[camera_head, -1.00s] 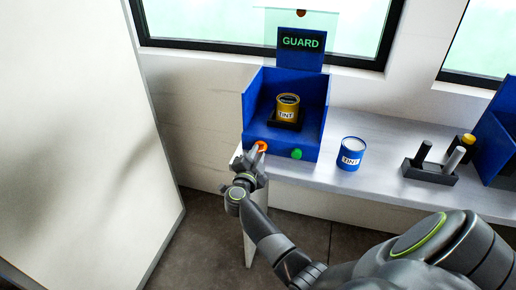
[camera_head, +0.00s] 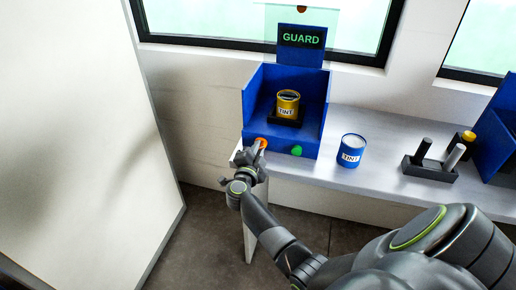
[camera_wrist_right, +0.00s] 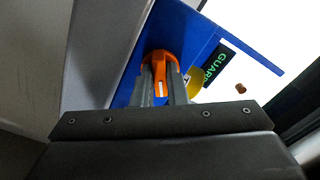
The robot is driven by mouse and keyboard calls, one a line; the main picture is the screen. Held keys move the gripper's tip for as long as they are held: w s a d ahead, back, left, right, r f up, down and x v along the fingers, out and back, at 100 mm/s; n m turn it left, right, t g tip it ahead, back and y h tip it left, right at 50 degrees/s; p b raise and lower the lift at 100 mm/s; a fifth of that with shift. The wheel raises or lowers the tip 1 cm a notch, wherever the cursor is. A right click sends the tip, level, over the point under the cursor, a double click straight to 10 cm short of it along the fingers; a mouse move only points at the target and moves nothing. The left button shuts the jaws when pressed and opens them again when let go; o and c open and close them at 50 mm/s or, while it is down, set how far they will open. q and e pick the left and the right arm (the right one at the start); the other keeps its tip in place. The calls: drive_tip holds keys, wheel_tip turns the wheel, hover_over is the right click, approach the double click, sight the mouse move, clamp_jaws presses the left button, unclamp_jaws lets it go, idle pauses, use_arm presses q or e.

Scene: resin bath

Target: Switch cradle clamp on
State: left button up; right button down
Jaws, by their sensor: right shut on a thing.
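The orange clamp knob (camera_head: 261,142) sits on the front face of the blue guard box (camera_head: 254,105), left of a green button (camera_head: 296,151). My right gripper (camera_head: 257,152) is at the knob. In the right wrist view the fingers of my right gripper (camera_wrist_right: 164,88) are shut on the orange knob (camera_wrist_right: 159,60), which carries a white mark. A yellow tint can (camera_head: 287,104) stands in a black cradle (camera_head: 284,121) inside the box. My left gripper is not in view.
A blue tint can (camera_head: 351,151) stands on the bench (camera_head: 390,150) right of the box. A black holder (camera_head: 430,172) with upright handles stands further right. A large pale panel (camera_head: 90,120) is on the left. The bench between can and holder is clear.

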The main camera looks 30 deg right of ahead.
drive_tip(key=shift+m, duration=0.4)
drive_tip(key=c, duration=1.7)
unclamp_jaws()
drive_tip(key=shift+c, duration=0.2)
